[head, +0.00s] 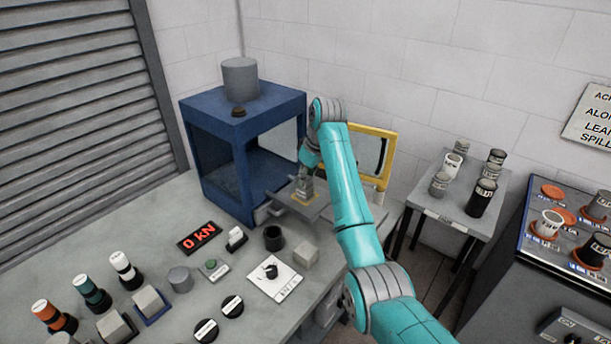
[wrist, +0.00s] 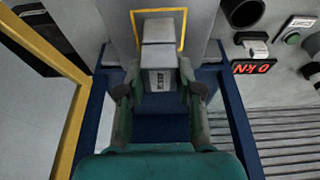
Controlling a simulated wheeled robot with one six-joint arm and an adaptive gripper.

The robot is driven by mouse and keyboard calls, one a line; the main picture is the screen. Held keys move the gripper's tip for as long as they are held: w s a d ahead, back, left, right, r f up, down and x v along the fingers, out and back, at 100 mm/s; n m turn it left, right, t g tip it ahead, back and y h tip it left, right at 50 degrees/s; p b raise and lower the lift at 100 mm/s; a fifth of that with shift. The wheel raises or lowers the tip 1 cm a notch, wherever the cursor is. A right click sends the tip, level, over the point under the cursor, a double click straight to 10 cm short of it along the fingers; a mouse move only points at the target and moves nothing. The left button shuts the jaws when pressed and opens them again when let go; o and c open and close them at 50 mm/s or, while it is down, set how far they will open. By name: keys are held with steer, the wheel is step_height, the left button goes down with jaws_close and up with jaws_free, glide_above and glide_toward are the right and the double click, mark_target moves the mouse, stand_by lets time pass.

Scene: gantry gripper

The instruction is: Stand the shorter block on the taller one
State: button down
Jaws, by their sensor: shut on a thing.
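My gripper (head: 304,184) reaches down over a grey shelf (head: 325,211) in front of the blue press. In the wrist view, my gripper (wrist: 158,72) is shut on a grey block with a small dark label (wrist: 158,80), one finger on each side. Another plain grey block (wrist: 158,30) shows just beyond the held one, inside a yellow square outline (wrist: 182,14). Whether the two blocks touch, and which is taller, I cannot tell. In the head view the arm and fingers largely hide both blocks.
The blue press frame (head: 217,168) stands behind left, its yellow-framed door (head: 392,150) open at right. A grey bench (head: 225,300) holds a 0 kN display (head: 199,238), a dark cup (head: 273,237), a pale cube (head: 306,253) and several controls. A side table (head: 440,207) carries several cylinders.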

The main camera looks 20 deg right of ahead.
steer(key=c, duration=0.7)
jaws_free()
